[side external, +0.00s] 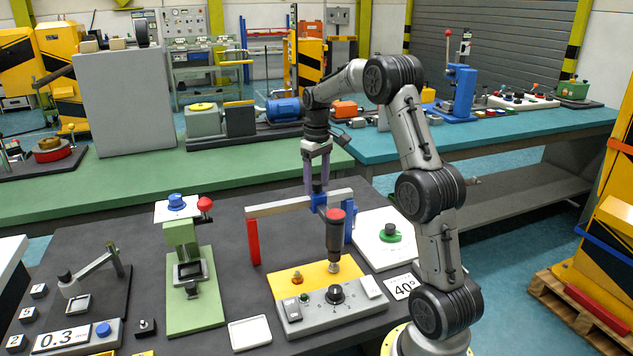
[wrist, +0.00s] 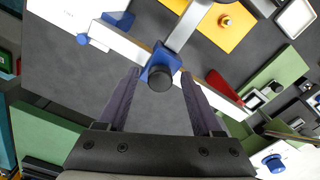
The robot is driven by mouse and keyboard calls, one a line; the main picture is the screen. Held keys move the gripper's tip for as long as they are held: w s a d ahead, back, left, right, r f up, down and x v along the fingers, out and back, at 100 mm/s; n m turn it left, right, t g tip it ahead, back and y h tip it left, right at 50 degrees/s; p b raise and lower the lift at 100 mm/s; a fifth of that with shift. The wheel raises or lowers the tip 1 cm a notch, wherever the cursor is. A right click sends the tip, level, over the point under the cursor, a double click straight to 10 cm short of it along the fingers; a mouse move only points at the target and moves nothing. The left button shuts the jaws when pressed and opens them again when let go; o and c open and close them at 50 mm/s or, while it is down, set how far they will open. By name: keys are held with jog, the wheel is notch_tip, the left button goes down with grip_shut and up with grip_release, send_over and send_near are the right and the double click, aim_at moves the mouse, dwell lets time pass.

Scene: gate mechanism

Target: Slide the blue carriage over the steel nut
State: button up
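The blue carriage (side external: 319,200) sits on a grey overhead beam (side external: 275,206), toward its right part. In the wrist view the blue carriage (wrist: 151,67) has a black knob (wrist: 160,78) facing me, and a grey arm (wrist: 190,25) runs out from it. My gripper (side external: 317,184) is right above the carriage. In the wrist view my gripper (wrist: 160,73) is open, its purple fingers on either side of the knob with gaps visible. A dark cylinder with a red cap (side external: 335,216) stands over the yellow plate. A small silvery piece (side external: 334,267) shows under it; I cannot tell if it is the steel nut.
The beam rests on a red post (side external: 253,242) and a blue post (side external: 348,228). The yellow plate (side external: 316,275) also holds a brass-coloured fitting (side external: 297,277). A grey control box (side external: 335,302) is in front. A green press (side external: 188,265) stands left, a white plate (side external: 385,252) right.

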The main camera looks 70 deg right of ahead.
notch_tip(320, 180, up, 14)
dwell(0.6)
jog(key=shift+f, duration=0.1)
